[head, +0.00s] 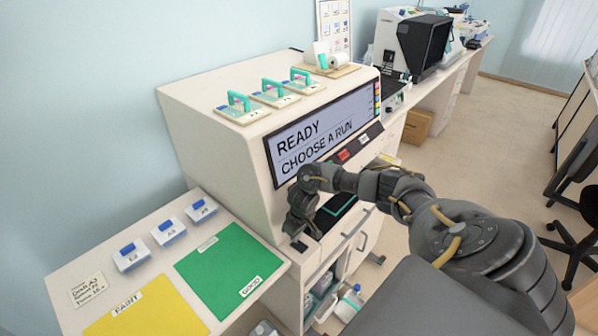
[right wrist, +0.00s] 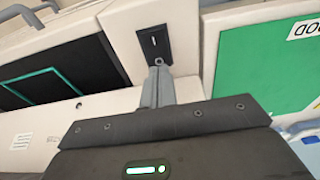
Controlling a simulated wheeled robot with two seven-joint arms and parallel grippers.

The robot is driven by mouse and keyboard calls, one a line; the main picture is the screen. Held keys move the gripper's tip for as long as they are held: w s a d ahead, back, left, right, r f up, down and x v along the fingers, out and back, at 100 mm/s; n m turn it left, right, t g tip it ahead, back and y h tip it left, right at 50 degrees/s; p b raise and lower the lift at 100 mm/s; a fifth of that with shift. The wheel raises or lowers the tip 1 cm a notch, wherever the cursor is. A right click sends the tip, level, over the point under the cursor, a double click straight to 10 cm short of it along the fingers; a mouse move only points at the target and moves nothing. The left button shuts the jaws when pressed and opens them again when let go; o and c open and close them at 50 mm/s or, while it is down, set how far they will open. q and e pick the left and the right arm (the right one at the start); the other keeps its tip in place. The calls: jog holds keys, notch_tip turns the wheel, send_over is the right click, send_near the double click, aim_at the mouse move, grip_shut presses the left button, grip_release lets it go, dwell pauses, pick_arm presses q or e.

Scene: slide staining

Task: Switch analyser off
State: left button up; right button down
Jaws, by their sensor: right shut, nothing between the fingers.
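The analyser (head: 215,135) is a large cream cabinet. Its screen (head: 322,132) is lit and reads "READY CHOOSE A RUN". A small black switch plate with a pale upright mark (right wrist: 153,42) is set in the cream front in the right wrist view. My right gripper (right wrist: 158,66) is shut and empty, its fingertips right at the lower edge of this plate; I cannot tell whether they touch it. In the head view my right gripper (head: 298,229) is at the analyser's lower front left corner, partly hidden by its own wrist. My left gripper is not in view.
A side table on the left holds a green mat (head: 228,268), a yellow mat (head: 150,311) and several blue-topped boxes (head: 167,231). Several teal-handled racks (head: 275,92) sit on the analyser. A dark slot with a teal outline (right wrist: 38,78) lies beside the switch plate. Shelves with bottles are below.

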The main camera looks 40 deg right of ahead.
aim_at(297, 243)
jog(key=shift+f+b, duration=0.4)
jog(key=shift+f, duration=0.4)
dwell(0.4)
notch_tip(297, 243, up, 7)
jog(key=p, duration=0.8)
jog(key=shift+p, duration=0.35)
